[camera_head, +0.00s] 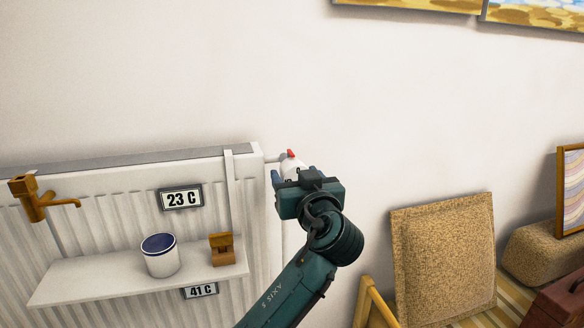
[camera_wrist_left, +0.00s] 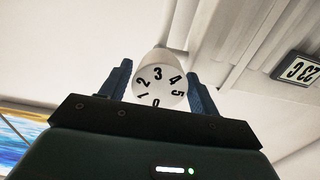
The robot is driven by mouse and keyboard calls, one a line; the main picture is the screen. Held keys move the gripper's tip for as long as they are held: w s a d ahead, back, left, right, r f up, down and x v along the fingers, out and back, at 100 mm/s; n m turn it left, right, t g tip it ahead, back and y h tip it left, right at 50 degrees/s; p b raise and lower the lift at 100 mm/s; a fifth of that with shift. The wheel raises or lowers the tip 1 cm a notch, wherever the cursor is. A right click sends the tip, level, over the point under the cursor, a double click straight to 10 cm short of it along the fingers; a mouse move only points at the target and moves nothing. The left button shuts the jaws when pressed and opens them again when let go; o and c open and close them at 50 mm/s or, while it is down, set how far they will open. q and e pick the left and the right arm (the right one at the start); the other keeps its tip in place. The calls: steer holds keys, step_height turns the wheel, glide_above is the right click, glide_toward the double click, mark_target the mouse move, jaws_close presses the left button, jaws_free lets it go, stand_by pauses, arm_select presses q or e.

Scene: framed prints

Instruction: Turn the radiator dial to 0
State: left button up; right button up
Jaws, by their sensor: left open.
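The white radiator dial (camera_head: 291,166) sits at the radiator's upper right corner, with a small red mark (camera_head: 290,153) on top, and is partly hidden by my gripper. In the left wrist view the dial's round face (camera_wrist_left: 160,88) shows 0 to 5, with 3 at the top and 0 at the bottom, partly cut off by my gripper body. My left gripper (camera_head: 293,175) is open, with one blue finger on each side of the dial. The fingers also show in the wrist view (camera_wrist_left: 160,82); I cannot tell whether they touch it. My right gripper is not in view.
The radiator (camera_head: 105,195) carries 23 C (camera_head: 181,199) and 41 C (camera_head: 200,290) labels. Its shelf (camera_head: 100,282) holds a white pot (camera_head: 160,256) and a small wooden piece (camera_head: 221,250).

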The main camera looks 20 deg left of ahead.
mark_target(292, 171)
arm_select(q)
steer(key=x, duration=0.2)
steer(key=shift+w+a, duration=0.5)
steer(key=shift+w, duration=0.15)
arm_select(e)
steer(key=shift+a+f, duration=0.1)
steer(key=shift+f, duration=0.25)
arm_select(q)
steer(key=shift+c, duration=0.5)
steer(key=c, duration=0.6)
steer(key=shift+f, duration=0.1)
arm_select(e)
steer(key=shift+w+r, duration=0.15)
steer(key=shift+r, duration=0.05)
arm_select(q)
steer(key=shift+b, duration=0.35)
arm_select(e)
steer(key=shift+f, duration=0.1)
